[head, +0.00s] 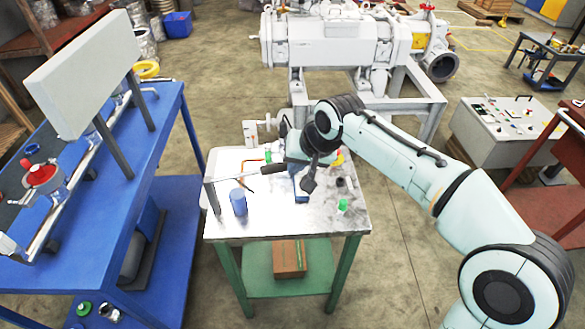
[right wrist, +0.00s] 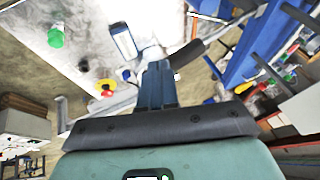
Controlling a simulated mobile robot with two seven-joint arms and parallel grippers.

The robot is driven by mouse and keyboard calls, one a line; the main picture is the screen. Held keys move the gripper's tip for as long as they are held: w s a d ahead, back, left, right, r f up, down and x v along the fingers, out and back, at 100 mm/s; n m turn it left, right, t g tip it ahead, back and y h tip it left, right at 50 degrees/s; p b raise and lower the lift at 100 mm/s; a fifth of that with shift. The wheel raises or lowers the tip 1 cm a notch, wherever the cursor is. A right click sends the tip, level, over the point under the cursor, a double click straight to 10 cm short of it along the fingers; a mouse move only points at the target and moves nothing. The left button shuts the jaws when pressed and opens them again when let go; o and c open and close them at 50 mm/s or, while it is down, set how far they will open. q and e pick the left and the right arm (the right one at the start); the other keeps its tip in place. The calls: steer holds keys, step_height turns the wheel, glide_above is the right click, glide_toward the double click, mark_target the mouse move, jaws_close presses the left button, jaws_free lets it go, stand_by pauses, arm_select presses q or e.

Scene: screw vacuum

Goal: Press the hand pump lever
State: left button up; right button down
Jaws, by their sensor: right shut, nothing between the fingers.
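My right gripper (head: 309,183) is low over the white-topped table (head: 275,222), and its arm comes in from the right. Its fingers (right wrist: 156,85) are shut with nothing between them. The hand pump lever appears as a dark grip (head: 268,172) reaching left from beside my gripper. In the right wrist view the dark grip (right wrist: 188,53) lies just beyond and right of the fingertips. I cannot tell whether they touch. The pump's body is mostly hidden by my gripper and arm. My left gripper is not in view.
A blue cylinder (head: 238,201) and a green-capped item (head: 343,205) stand on the tabletop. A blue workbench (head: 160,215) is at the left. A large grey vacuum machine (head: 335,45) stands behind. Open floor lies to the right of the table.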

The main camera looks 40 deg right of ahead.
arm_select(q)
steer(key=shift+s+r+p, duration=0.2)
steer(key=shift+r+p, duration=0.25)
steer(key=shift+p, duration=0.1)
arm_select(e)
steer(key=v, duration=0.7)
steer(key=shift+d, duration=0.25)
